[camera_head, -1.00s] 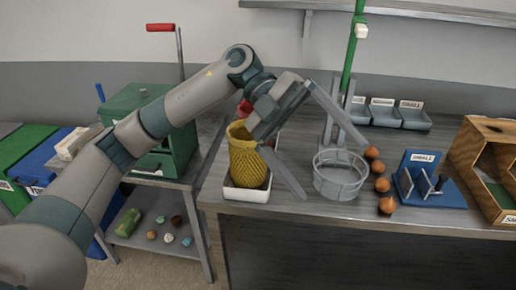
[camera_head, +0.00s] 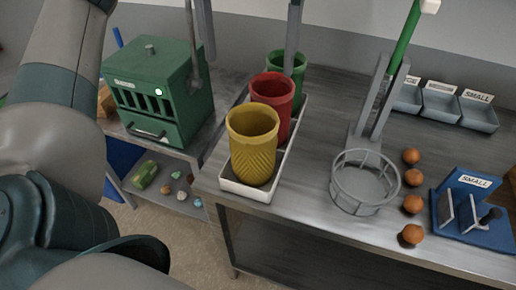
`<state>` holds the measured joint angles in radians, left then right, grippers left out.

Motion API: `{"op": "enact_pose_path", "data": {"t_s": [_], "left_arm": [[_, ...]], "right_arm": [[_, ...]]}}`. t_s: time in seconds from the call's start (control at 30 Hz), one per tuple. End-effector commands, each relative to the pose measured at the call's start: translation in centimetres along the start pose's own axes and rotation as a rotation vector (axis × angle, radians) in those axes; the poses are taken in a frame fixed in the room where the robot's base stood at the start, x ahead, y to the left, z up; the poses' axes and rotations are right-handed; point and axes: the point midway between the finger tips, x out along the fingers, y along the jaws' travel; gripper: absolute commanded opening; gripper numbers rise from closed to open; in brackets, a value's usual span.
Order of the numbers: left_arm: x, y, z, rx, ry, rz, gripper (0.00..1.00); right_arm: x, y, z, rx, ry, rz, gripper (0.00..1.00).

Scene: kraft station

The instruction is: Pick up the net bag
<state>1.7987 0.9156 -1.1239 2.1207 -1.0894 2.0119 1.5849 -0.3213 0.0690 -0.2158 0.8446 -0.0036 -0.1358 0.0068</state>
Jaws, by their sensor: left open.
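Three open-topped net bags, shaped like cups, stand in a row in a white tray (camera_head: 243,190) on the bench. The yellow bag (camera_head: 254,150) is nearest, with a woven pattern. The red bag (camera_head: 274,92) is behind it. The green bag (camera_head: 294,70) is farthest back and partly hidden. My left gripper (camera_head: 249,67) hangs from the top edge with its fingers spread wide and nothing seen held. Its right finger overlaps the green bag's mouth; I cannot tell if it is inside. Its left finger is beside the green box. My right gripper is not in view.
A green slotted box (camera_head: 158,92) stands on a side shelf unit at left. A wire basket (camera_head: 364,182) and a post stand right of the bags. Several orange balls (camera_head: 411,205) and a blue holder (camera_head: 468,212) lie farther right.

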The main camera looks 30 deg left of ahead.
Motion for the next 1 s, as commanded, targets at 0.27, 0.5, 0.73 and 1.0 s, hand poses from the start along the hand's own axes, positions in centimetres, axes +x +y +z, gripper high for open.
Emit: {"op": "enact_pose_path", "data": {"t_s": [0.27, 0.5, 0.73, 1.0], "left_arm": [[0.1, -0.1, 0.0, 0.002, 0.003, -0.001, 1.00], [1.6, -0.1, 0.0, 0.004, 0.006, -0.001, 1.00], [4.4, -0.1, -0.1, 0.004, 0.007, 0.000, 1.00], [8.8, -0.1, -0.1, 0.002, 0.007, 0.000, 1.00]], "right_arm": [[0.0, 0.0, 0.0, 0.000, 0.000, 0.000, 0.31], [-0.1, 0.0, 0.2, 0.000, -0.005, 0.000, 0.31], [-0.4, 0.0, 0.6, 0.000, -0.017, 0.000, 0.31], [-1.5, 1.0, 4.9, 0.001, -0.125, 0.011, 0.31]]}}
